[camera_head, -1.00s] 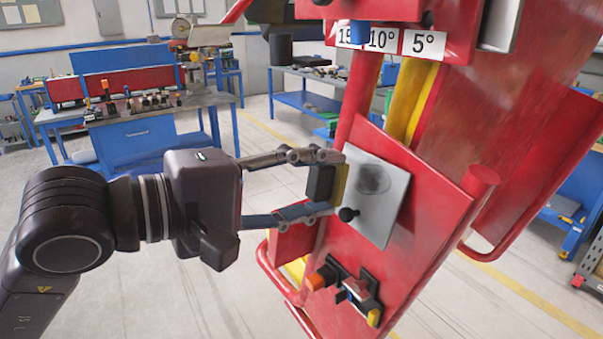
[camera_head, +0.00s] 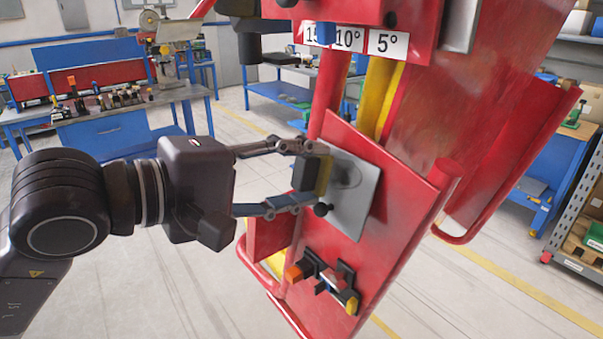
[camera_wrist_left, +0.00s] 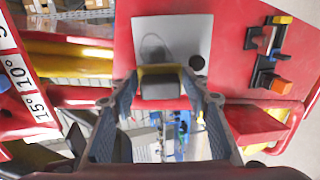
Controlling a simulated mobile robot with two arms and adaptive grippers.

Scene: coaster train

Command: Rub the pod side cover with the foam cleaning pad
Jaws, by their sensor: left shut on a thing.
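My left gripper (camera_head: 300,178) is shut on the foam cleaning pad (camera_head: 306,173), a dark block with a yellow face turned to the cover. The pad also shows between the fingers in the left wrist view (camera_wrist_left: 160,87). The pod side cover (camera_head: 352,205) is a light grey plate with a black knob on the red panel. The pad is at the cover's left edge in the head view; whether it touches cannot be told. A faint grey smudge (camera_head: 346,174) shows on the cover, just right of the pad. My right gripper is not in view.
Below the cover, a black bracket (camera_head: 325,280) with orange and yellow parts sits on the red panel (camera_head: 395,210). Angle labels (camera_head: 350,39) and a yellow post (camera_head: 378,95) are above. Blue workbenches (camera_head: 120,132) stand behind.

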